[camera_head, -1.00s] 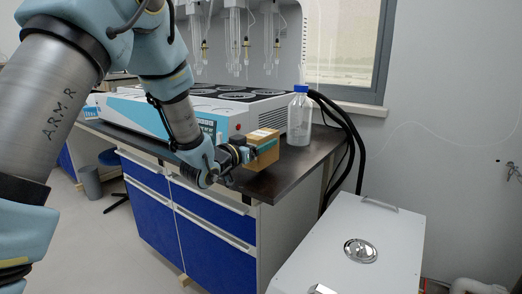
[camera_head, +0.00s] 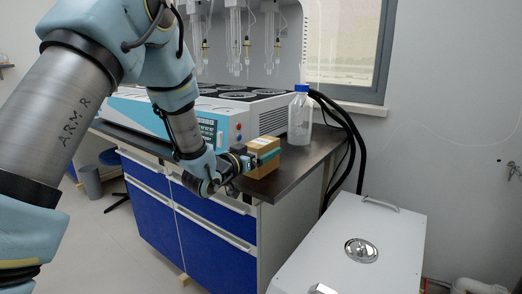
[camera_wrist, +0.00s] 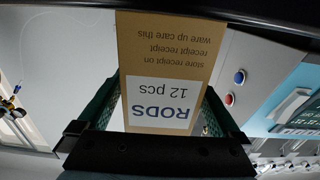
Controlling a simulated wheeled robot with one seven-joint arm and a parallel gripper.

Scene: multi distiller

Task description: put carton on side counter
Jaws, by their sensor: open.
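The carton (camera_head: 262,171) is a small brown box near the front right end of the dark counter (camera_head: 290,178). In the wrist view the carton (camera_wrist: 165,55) fills the middle, with an upside-down white label reading "RODS 12 pcs". My gripper (camera_head: 262,157) is at the carton in the head view, one teal finger across its near side. In the wrist view the green fingers of my gripper (camera_wrist: 163,95) stand on either side of the carton, open; I cannot tell whether they touch it. Which surface is the side counter is not marked.
A clear bottle with a blue cap (camera_head: 300,115) stands just behind the carton. A white and blue distiller unit (camera_head: 232,118) fills the counter behind, with glassware above. Black hoses (camera_head: 355,140) hang at the right end. A white lidded bath (camera_head: 345,225) stands lower right.

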